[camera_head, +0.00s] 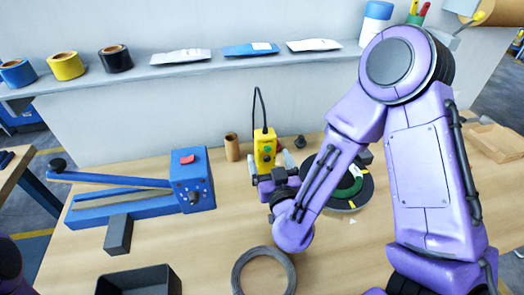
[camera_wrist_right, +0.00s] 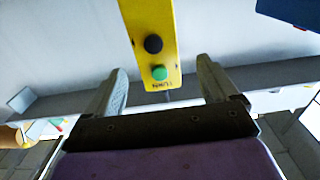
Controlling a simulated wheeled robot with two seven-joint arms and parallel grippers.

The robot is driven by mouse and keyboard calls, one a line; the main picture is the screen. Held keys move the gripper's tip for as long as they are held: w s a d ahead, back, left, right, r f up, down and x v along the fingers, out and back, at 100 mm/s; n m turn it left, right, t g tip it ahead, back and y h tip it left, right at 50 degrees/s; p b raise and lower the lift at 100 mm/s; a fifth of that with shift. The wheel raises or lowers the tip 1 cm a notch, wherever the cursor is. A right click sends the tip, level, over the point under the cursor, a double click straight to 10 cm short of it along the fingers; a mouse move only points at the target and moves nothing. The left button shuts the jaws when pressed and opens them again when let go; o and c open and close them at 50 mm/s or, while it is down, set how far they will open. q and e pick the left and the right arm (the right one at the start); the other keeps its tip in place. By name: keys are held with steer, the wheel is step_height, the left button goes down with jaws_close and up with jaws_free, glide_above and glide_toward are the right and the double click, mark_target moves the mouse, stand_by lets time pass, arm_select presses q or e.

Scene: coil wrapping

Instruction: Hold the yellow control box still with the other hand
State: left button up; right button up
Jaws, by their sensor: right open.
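The yellow control box (camera_head: 265,146) stands upright on the table, with a black cable looping up from its top. My right gripper (camera_head: 271,166) is at the box, its fingers open on either side of the lower part. In the right wrist view the box (camera_wrist_right: 154,45) shows a black and a green button and lies between the spread fingers of the right gripper (camera_wrist_right: 162,78). Gaps show on both sides, so the fingers look apart from it. My left gripper is out of view.
A blue lever tool (camera_head: 192,180) stands to the left. A brown cardboard tube (camera_head: 232,147) is just left of the box. A dark disc with a green ring (camera_head: 365,188) lies right, partly behind my arm. A grey ring (camera_head: 239,272) and a dark tray (camera_head: 140,281) are in front.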

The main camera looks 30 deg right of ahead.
mark_target(264, 141)
steer(key=shift+w+d+r+p, duration=0.4)
steer(key=shift+w+p, duration=0.25)
steer(key=shift+p, duration=0.3)
steer(key=x, duration=0.6)
steer(key=shift+w+f+p, duration=0.25)
steer(key=shift+f+p, duration=0.1)
steer(key=shift+f, duration=0.05)
steer(key=shift+w+f, duration=0.1)
steer(key=shift+w, duration=0.1)
steer(key=c, duration=1.3)
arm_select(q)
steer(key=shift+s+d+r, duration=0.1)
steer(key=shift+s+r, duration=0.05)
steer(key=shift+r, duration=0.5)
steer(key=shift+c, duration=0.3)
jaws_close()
